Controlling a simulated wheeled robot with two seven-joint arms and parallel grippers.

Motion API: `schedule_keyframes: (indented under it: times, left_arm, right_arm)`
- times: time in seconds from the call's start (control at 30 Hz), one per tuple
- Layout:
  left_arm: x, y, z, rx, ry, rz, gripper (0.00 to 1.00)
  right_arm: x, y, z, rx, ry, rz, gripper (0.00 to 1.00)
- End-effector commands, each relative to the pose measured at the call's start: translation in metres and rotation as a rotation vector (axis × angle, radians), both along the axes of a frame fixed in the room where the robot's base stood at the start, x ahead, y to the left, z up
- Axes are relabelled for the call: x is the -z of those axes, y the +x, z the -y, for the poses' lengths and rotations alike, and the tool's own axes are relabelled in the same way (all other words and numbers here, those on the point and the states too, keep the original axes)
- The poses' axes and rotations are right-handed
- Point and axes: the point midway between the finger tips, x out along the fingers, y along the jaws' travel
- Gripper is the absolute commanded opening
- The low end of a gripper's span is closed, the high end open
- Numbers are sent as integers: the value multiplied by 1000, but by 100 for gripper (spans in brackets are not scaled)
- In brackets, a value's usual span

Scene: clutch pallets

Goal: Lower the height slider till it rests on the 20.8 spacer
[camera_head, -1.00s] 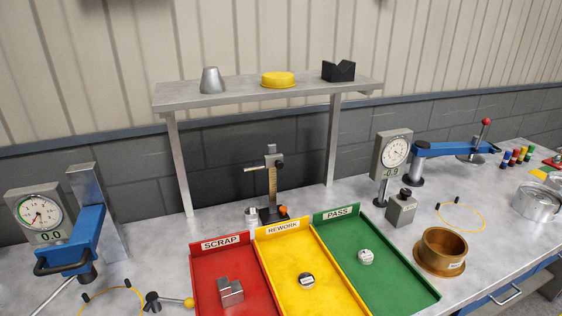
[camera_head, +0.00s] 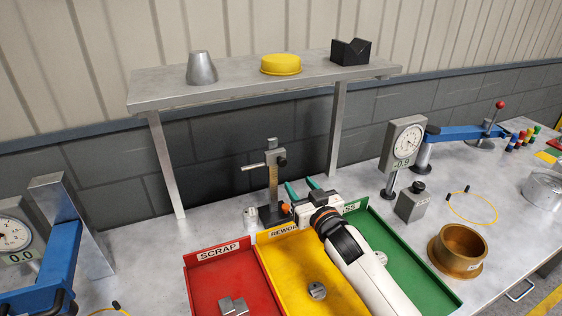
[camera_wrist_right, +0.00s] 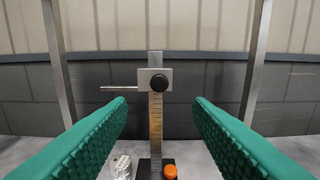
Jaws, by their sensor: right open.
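The height gauge (camera_head: 273,188) stands upright behind the trays, with a scaled column on a dark base. Its slider (camera_head: 277,159), a grey block with a black knob and a thin rod pointing left, sits high on the column; it also shows in the right wrist view (camera_wrist_right: 148,79). A small silver cylinder (camera_head: 250,217), perhaps the 20.8 spacer, stands left of the base, below the rod and well apart from it; its label is unreadable. My right gripper (camera_head: 303,185) is open and empty, right of the column. In the wrist view, the column shows between its green fingers (camera_wrist_right: 160,102).
Red SCRAP (camera_head: 192,280), yellow REWORK (camera_head: 270,262) and green PASS (camera_head: 437,285) trays lie in front. A shelf (camera_head: 235,89) spans above the gauge, its two legs on either side. An orange knob (camera_wrist_right: 170,171) sits on the base. Dial gauges stand left and right.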

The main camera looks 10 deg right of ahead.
Motion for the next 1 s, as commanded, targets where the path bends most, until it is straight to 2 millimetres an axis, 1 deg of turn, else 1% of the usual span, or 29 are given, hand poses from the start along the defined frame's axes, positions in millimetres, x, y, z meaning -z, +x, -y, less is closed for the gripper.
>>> schedule_keyframes:
  times: [0.07,0.2,0.3,0.4,0.5,0.6,0.7,1.0]
  left_arm:
    - [-6,-4,1,0,-1,-5,0]
    - [-12,-20,2,0,-2,-27,0]
    - [-16,-27,3,0,-2,-38,0]
    - [-19,-26,2,0,-2,-37,0]
    - [-21,-18,2,0,-2,-27,0]
    - [-22,-7,3,0,-3,-11,0]
    - [-24,-2,3,0,-5,-2,0]
    - [-23,-8,2,-1,-2,-11,0]
  right_arm:
    - [-3,13,-3,0,0,0,47]
    - [-3,41,-9,1,0,-2,47]
    - [-2,60,-12,2,-1,-3,47]
    - [-2,76,-16,1,-1,-3,47]
    - [0,89,-18,1,-1,-4,47]
    - [0,98,-20,1,-1,-3,47]
    - [0,103,-21,1,-2,-3,47]
    - [1,105,-21,0,-2,-3,47]
